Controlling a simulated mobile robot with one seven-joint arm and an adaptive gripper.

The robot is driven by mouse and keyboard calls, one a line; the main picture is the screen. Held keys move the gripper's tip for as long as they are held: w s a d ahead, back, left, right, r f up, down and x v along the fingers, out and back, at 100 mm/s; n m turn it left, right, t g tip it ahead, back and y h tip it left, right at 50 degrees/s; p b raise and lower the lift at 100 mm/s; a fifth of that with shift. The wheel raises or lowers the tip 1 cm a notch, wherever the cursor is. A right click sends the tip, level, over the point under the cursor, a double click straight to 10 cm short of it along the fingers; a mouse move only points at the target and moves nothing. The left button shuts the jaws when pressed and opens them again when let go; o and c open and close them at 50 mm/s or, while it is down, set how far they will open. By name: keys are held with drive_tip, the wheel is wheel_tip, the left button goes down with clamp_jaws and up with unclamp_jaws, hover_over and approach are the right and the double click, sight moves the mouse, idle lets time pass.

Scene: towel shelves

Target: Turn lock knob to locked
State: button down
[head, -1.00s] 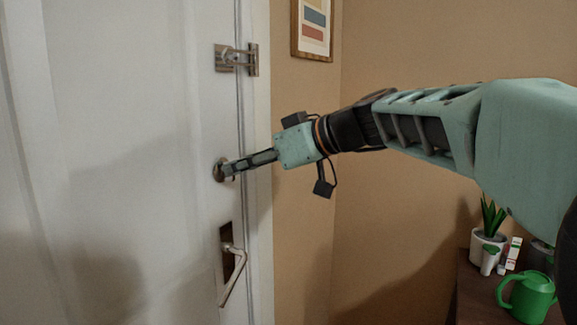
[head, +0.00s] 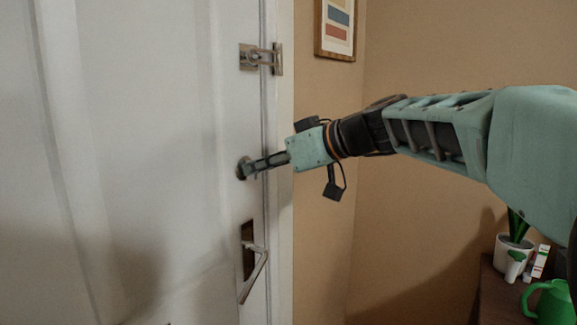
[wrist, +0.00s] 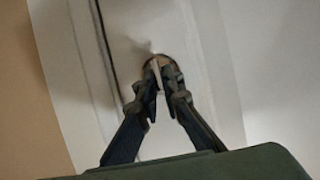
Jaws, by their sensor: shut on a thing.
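The lock knob sits on a round plate on the white door (head: 150,120), above the door handle. In the head view the knob's plate (head: 242,168) shows just left of my fingertips. In the wrist view the knob (wrist: 156,66) shows between the two fingertips. My gripper (head: 250,169) is shut on the knob; it also shows in the wrist view (wrist: 160,78). The fingers hide much of the knob in the head view, and I cannot tell its exact turn angle.
A lever handle (head: 254,270) is below the knob, and a metal latch (head: 262,58) is above it. A framed picture (head: 336,28) hangs on the tan wall. A potted plant (head: 512,250) and a green watering can (head: 548,300) stand on a dark cabinet at lower right.

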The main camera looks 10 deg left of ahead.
drive_tip(key=shift+w+d+f+m+g+y+p, duration=0.2)
drive_tip(key=shift+m+g+y, duration=0.7)
drive_tip(key=shift+m, duration=1.35)
drive_tip(key=shift+w+a+f+m+g+y+p, duration=0.1)
drive_tip(key=shift+w+f+m+g+y+p, duration=0.2)
drive_tip(key=shift+m+g+y, duration=1.25)
drive_tip(key=shift+w+d+f+m+g+y+p, duration=0.15)
drive_tip(key=shift+m+y+p, duration=0.2)
drive_tip(key=shift+m, duration=2.55)
drive_tip(key=shift+s+r, duration=0.1)
drive_tip(key=c, duration=2.1)
unclamp_jaws()
drive_tip(key=d, duration=1.2)
